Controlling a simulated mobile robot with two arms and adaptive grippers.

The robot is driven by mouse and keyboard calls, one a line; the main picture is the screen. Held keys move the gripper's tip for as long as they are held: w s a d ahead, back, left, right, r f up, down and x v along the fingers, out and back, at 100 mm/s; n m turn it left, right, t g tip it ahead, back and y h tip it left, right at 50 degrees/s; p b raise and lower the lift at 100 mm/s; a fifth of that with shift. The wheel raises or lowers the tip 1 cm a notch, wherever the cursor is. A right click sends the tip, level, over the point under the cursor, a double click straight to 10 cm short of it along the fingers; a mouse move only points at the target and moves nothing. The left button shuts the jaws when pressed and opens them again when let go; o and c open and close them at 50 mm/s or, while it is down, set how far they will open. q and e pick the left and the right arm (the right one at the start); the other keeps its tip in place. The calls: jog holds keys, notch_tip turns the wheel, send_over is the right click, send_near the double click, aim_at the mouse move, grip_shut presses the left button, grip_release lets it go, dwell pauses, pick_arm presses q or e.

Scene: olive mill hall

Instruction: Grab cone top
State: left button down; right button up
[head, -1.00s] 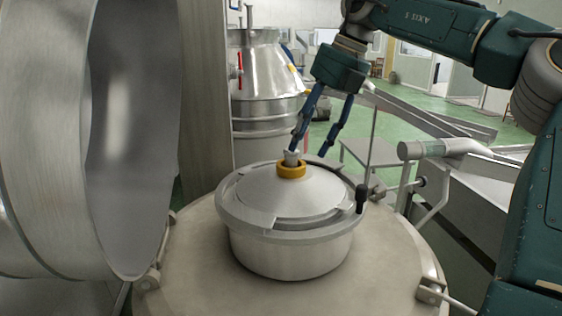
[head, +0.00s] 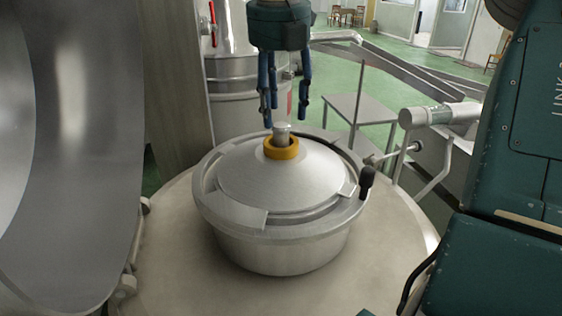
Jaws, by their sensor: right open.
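The cone top (head: 282,180) is a shallow metal cone with a yellow ring (head: 281,150) and a short metal stub (head: 282,131) at its peak. It sits in a round metal bowl (head: 285,245) with a wide rim and a black knob (head: 367,178) at its right. My right gripper (head: 285,122) is above the stub, pointing down, with its blue fingers spread apart and nothing between them. Whether the fingertips are level with the stub or behind it is hard to tell. My left gripper is not in view.
The bowl stands on a round pale metal top (head: 180,270). A large open metal drum door (head: 70,130) fills the left side. A metal pipe end (head: 420,117) and a sloping chute (head: 400,75) lie to the right. A small table (head: 350,107) stands behind on the green floor.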

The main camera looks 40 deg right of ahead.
aim_at(280, 125)
jog(key=f, duration=0.1)
jog(key=f+p, duration=0.2)
jog(key=shift+w+d+f, duration=0.2)
jog(key=shift+w+f, duration=0.1)
jog(key=shift+d+f, duration=0.15)
jog(key=shift+f, duration=0.35)
grip_shut()
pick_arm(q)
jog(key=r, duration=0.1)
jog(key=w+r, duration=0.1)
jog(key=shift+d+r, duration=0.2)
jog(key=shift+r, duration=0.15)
pick_arm(e)
jog(key=shift+w+r, duration=0.1)
